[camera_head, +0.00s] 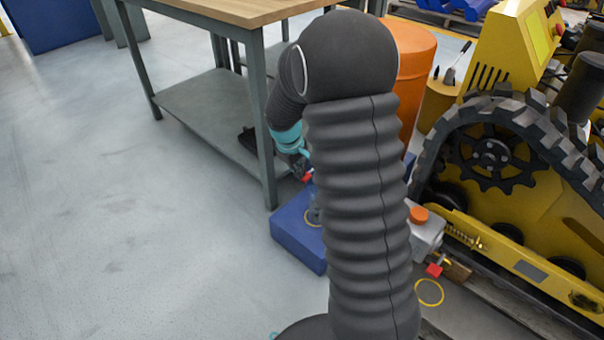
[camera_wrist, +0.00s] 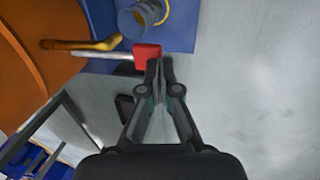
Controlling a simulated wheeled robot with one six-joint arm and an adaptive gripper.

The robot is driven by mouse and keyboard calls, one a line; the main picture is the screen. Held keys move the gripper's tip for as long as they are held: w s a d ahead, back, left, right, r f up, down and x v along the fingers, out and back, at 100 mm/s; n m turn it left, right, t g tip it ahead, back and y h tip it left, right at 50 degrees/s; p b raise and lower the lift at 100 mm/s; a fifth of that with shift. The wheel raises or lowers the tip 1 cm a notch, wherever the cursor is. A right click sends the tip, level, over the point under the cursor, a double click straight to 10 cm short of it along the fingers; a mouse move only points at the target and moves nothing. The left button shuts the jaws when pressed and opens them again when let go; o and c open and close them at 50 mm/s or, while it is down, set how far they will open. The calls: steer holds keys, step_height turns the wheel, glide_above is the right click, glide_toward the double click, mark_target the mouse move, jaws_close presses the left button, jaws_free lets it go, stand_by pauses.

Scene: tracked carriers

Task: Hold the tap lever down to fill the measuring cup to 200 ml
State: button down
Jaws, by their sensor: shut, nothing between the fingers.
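The tap lever is a grey rod with a red end (camera_wrist: 147,56), beside a brass tap spout (camera_wrist: 100,44) on the orange barrel (camera_wrist: 30,70) in the wrist view. The red end also shows in the head view (camera_head: 307,178). My gripper (camera_wrist: 160,64) is shut and empty, its fingertips right beside the red end; I cannot tell whether they touch. The clear measuring cup (camera_wrist: 133,24) stands on a blue block (camera_wrist: 185,35), near the spout's end. In the head view the cup (camera_head: 314,214) is partly hidden by my arm. Its fill level is not readable.
A workbench (camera_head: 215,12) with a lower shelf stands at the back left. A yellow tracked carrier (camera_head: 520,200) fills the right side. A white container with an orange cap (camera_head: 418,214) is right of my arm. The floor at left is clear.

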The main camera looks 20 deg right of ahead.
steer(key=a+v, duration=0.1)
steer(key=v, duration=0.7)
steer(key=shift+s+p, duration=0.3)
steer(key=shift+p, duration=0.05)
steer(key=shift+a+f, duration=0.1)
steer(key=shift+f, duration=0.05)
stand_by(0.4)
steer(key=s+a+r+m+t+p, duration=0.1)
steer(key=s+r, duration=0.4)
steer(key=s, duration=0.4)
steer(key=s+a+r+m+t+y+p, duration=0.1)
steer(key=s+a+r+m+t, duration=0.1)
steer(key=s+r, duration=0.4)
steer(key=s+a+r+m+t+y+p, duration=0.1)
steer(key=s+r, duration=0.5)
steer(key=s, duration=0.7)
steer(key=shift+a+m, duration=0.5)
steer(key=shift+m, duration=0.2)
steer(key=shift+s, duration=0.1)
